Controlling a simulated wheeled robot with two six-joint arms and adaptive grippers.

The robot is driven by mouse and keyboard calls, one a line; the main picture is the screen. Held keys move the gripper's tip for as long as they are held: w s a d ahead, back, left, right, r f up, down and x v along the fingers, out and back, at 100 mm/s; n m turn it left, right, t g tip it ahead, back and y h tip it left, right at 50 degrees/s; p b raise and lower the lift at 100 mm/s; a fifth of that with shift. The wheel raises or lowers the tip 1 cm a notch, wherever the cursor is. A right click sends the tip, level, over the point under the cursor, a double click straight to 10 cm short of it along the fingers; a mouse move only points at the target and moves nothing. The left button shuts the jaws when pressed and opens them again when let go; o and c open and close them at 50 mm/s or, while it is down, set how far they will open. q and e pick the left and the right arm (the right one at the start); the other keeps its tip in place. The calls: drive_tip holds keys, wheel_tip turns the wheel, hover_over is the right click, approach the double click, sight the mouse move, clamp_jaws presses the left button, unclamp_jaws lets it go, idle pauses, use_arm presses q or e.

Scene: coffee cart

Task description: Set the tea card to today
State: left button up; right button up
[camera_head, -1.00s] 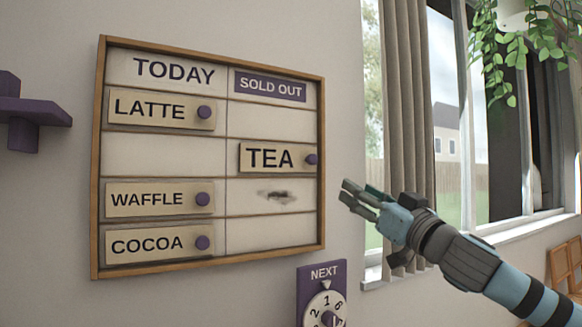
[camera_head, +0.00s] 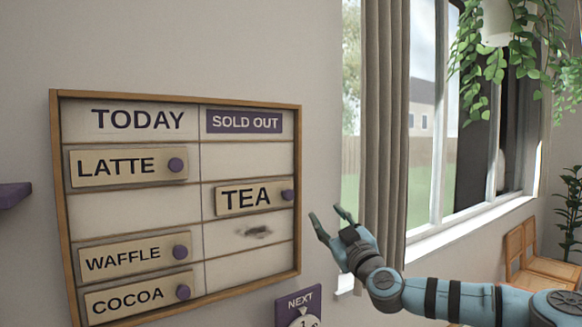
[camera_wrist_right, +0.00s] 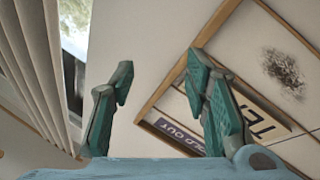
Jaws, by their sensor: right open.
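The tea card (camera_head: 245,199) sits in the SOLD OUT column of the wall board (camera_head: 180,93), in the second row under the headers. Its purple knob (camera_head: 288,195) is at its right end. The TODAY cell to its left is empty. My right gripper (camera_head: 331,223) is open and empty, just right of the board's frame and a little below the knob, apart from both. In the right wrist view the open fingers (camera_wrist_right: 155,85) show, with the tea card (camera_wrist_right: 265,120) partly hidden behind the right finger. My left gripper is not in view.
Latte (camera_head: 115,165), waffle (camera_head: 122,258) and cocoa (camera_head: 128,296) cards sit in the TODAY column. A dark smudge (camera_head: 254,232) marks the cell below the tea card. A NEXT dial (camera_head: 298,303) hangs below right. A curtain (camera_head: 385,130) and window are on the right.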

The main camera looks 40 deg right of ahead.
sight(291, 196)
drive_tip(key=s+d+r+m+g+h+p, duration=0.2)
drive_tip(key=d+m+h, duration=0.15)
drive_tip(key=d, duration=0.25)
drive_tip(key=w+a+r+t+y+p, duration=0.1)
drive_tip(key=w+a+y, duration=0.1)
drive_tip(key=a+y, duration=0.1)
drive_tip(key=w+a+r+t+y+p, duration=0.1)
drive_tip(key=w+a+y, duration=0.2)
drive_tip(key=a, duration=0.1)
drive_tip(key=w+a+r+n+t+y+p, duration=0.1)
drive_tip(key=w+a+t+y+p, duration=0.1)
drive_tip(key=w+a+y, duration=0.1)
drive_tip(key=shift+w+a, duration=0.1)
drive_tip(key=shift+a, duration=0.7)
drive_tip(key=shift+w+a, duration=0.2)
drive_tip(key=shift+w, duration=0.15)
drive_tip(key=shift+s+d+f, duration=0.15)
drive_tip(key=shift+s+d, duration=0.1)
drive_tip(key=shift+s, duration=0.05)
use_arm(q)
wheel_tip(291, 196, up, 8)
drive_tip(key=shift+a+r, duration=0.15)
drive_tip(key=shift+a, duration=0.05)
use_arm(e)
drive_tip(key=shift+w+a, duration=0.1)
drive_tip(key=shift+w, duration=0.05)
clamp_jaws()
